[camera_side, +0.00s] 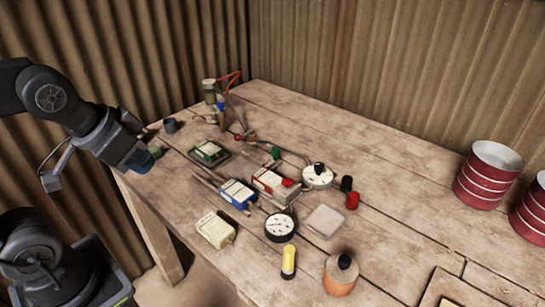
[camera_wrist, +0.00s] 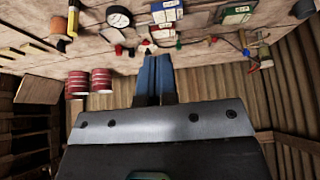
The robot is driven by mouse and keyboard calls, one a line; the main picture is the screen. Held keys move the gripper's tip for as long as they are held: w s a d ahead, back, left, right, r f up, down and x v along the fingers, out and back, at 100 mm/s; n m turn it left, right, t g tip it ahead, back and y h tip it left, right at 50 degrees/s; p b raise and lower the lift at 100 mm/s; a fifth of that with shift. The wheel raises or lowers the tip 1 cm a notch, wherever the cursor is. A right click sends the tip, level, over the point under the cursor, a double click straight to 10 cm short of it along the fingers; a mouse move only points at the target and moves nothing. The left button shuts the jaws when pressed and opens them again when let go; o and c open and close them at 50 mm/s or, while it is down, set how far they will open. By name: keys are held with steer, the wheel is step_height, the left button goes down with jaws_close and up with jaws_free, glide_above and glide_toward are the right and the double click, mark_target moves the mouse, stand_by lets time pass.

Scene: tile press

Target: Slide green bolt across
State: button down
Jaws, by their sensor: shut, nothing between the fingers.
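A small green piece (camera_side: 276,152), possibly the green bolt, stands on the wooden bench between the green-faced box and the white dial. A small green piece also shows in the wrist view (camera_wrist: 178,45), beyond the fingertips. Its bolt shape is too small to make out. My gripper (camera_side: 150,160) is at the bench's left edge, well to the left of the green piece and apart from it. In the wrist view my gripper (camera_wrist: 155,57) shows two blue fingers pressed together, with nothing between them.
A green-faced box (camera_side: 209,151), a blue box (camera_side: 238,192) and a red-and-white box (camera_side: 272,182) lie around it. A white dial (camera_side: 318,177) and a black-rimmed gauge (camera_side: 280,227) stand nearby. Red cans (camera_side: 485,178) stand far right.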

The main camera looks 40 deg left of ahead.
steer(key=c, duration=1.9)
jaws_free()
steer(key=shift+o, duration=0.9)
steer(key=o, duration=0.6)
steer(key=w+r, duration=0.1)
steer(key=w, duration=0.2)
steer(key=w+r+m, duration=0.1)
steer(key=w, duration=0.2)
steer(key=w+m+g, duration=0.1)
steer(key=w, duration=0.2)
steer(key=shift+a+r+h, duration=0.25)
steer(key=shift+r+h, duration=0.15)
steer(key=shift+o, duration=0.9)
steer(key=w+m, duration=0.2)
steer(key=w, duration=0.4)
steer(key=shift+w+a+h, duration=0.3)
steer(key=shift+w+a, duration=0.1)
steer(key=shift+a, duration=0.05)
steer(key=m+g+h, duration=0.1)
steer(key=m+h, duration=0.1)
steer(key=m, duration=0.3)
glide_above(275, 148)
steer(key=s+a, duration=0.4)
step_height(275, 148, down, 10)
steer(key=x, duration=1.3)
steer(key=shift+s+d+f, duration=0.15)
steer(key=shift+f, duration=0.25)
jaws_close()
